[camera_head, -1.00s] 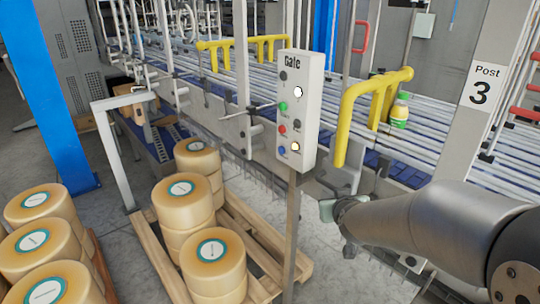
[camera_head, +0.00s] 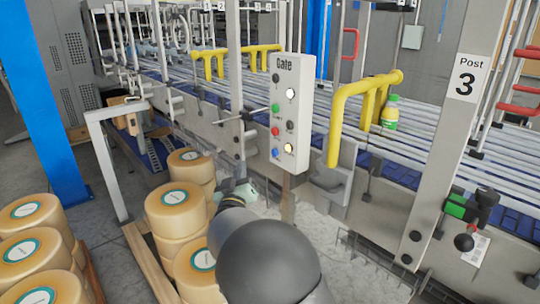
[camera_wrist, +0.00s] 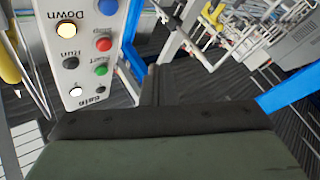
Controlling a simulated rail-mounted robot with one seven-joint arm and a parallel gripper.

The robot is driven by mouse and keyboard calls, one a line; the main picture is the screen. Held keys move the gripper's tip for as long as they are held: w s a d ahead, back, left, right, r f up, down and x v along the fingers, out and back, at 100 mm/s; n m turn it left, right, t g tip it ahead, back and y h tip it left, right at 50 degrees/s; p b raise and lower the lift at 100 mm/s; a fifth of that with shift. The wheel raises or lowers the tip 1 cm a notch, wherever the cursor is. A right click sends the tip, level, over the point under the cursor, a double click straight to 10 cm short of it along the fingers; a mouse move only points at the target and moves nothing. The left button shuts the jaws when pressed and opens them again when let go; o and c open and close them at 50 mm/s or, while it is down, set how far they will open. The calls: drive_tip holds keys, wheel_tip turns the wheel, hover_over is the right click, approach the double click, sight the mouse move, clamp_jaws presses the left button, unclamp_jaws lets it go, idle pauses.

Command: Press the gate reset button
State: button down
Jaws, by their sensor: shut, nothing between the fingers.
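The grey gate control box (camera_head: 300,110) stands on a post in the head view, with "Gate" at its top. No reset label is readable. My gripper (camera_head: 243,190) is below and left of the box, apart from the buttons. Its shut, empty fingers (camera_wrist: 157,82) show in the wrist view.
Stacked tan rolls (camera_head: 178,215) on a pallet stand close to my arm at left. A yellow guard rail (camera_head: 341,125) stands right of the box, before the roller conveyor. A blue column (camera_head: 45,110) is at far left. Post 3 (camera_head: 440,150) is at right.

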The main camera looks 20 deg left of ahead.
sight(275, 152)
drive_tip(key=shift+w+d, duration=0.1)
drive_tip(key=shift+w, duration=0.05)
drive_tip(key=w+d, duration=0.4)
drive_tip(key=w, duration=0.3)
drive_tip(key=shift+w+d, duration=0.15)
drive_tip(key=shift+d, duration=0.15)
idle(2.0)
drive_tip(key=shift+w+d+b, duration=0.2)
drive_tip(key=shift+w+b, duration=0.1)
drive_tip(key=shift+b, duration=0.25)
